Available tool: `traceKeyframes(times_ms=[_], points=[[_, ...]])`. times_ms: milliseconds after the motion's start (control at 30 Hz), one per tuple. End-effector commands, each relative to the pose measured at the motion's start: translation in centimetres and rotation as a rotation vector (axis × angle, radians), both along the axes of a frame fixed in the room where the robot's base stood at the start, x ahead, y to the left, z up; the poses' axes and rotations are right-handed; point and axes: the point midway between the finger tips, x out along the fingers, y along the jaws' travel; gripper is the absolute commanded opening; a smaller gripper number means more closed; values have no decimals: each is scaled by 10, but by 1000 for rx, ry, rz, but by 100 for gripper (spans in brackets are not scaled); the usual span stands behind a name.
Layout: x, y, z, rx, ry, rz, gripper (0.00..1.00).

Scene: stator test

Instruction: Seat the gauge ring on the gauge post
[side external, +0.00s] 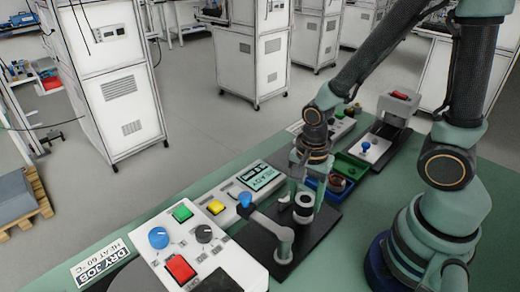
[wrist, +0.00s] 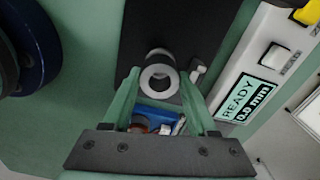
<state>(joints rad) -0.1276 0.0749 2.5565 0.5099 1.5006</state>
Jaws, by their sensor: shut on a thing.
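The gauge ring (wrist: 147,79) is a pale ring with a dark centre, held between the two green fingers of my gripper (wrist: 160,76) in the wrist view. A grey cylinder (wrist: 160,54), which looks like the gauge post, shows just beyond its far edge. In the side view my gripper (side external: 304,194) points down over the dark base plate (side external: 318,228), its fingers on either side of a pale and black cylindrical stack (side external: 303,212). I cannot tell where ring ends and post begins, or whether the post is inside the ring.
A lever with a blue knob (side external: 245,199) stands close left of the stack. The display (wrist: 244,97) reads READY 0.0 mm. A button panel (side external: 190,245) is at front left.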

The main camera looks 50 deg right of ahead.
Motion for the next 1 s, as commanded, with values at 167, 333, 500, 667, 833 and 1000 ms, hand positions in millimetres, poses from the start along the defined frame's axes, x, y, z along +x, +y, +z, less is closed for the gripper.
traceKeyframes(times_ms=[167,333,500,667,833,1000], points=[[0,0,0,0,-1,0,0],[0,0,-3,0,0,0,0],[0,0,-7,0,0,0,0],[0,0,-9,0,-1,0,0],[0,0,-9,0,-1,0,66],[0,0,-9,0,-1,0,93]])
